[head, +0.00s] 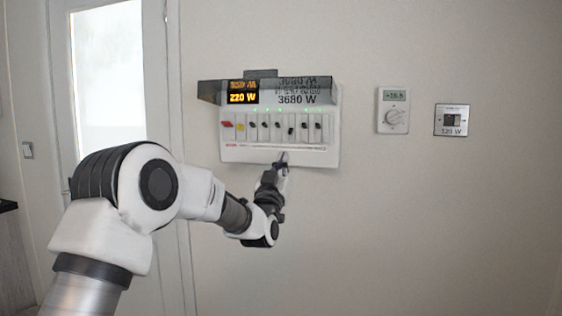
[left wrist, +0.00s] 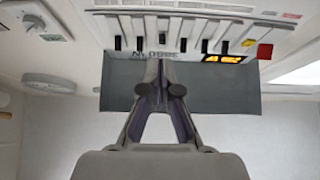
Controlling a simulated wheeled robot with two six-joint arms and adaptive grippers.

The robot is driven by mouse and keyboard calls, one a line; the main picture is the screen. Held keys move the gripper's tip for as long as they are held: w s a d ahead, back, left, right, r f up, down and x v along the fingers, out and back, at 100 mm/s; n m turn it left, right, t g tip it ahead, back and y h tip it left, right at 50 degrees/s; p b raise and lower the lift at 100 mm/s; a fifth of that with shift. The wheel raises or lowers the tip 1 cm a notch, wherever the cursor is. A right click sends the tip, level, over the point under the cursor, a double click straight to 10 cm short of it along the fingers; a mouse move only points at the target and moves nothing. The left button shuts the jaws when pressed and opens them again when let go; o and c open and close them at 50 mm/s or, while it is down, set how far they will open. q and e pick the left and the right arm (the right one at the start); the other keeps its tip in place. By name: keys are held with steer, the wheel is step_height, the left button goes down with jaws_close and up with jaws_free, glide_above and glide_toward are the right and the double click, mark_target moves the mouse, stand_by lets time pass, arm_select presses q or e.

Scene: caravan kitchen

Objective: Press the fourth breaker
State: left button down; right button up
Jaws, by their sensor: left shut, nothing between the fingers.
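The breaker panel (head: 235,152) is a white box on the wall with a raised grey cover. It has a red switch (head: 227,125), a yellow switch (head: 240,127) and a row of black breaker levers. My left gripper (head: 283,156) is shut and empty at the panel's lower edge. In the left wrist view, which is upside down, its fingertips (left wrist: 160,68) point toward the fourth lever (left wrist: 162,38). Whether they touch the panel I cannot tell. My right gripper is not in view.
An orange display (head: 242,92) reads 220 W, beside a 3680 W label. A thermostat dial (head: 394,110) and a small 125 W unit (head: 452,120) are on the wall to the right. A door with a bright window (head: 108,75) stands at left. The wall below is clear.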

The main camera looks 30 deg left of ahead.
arm_select(q)
steer(key=shift+w, duration=0.1)
steer(key=d+f+m+g+h+p, duration=0.1)
steer(key=d+f+g+h+p, duration=0.15)
steer(key=f, duration=1.25)
steer(key=d+f+m+g+h+p, duration=0.1)
steer(key=d+f+m+g+p, duration=0.15)
steer(key=f, duration=1.15)
steer(key=s+d+f+g, duration=0.3)
steer(key=s+f+g, duration=0.3)
steer(key=f, duration=0.8)
steer(key=s+d+f+g+h+p, duration=0.1)
steer(key=s+d+f+g, duration=0.15)
steer(key=s+f, duration=0.55)
steer(key=s+d+f+g+h+p, duration=0.1)
steer(key=s+f+g, duration=0.2)
steer(key=s+f, duration=0.55)
steer(key=s+d+n+g, duration=0.1)
steer(key=s+g, duration=0.6)
steer(key=s, duration=1.9)
steer(key=shift+s+d+r, duration=0.15)
steer(key=shift+d+r, duration=0.2)
steer(key=shift+r, duration=0.1)
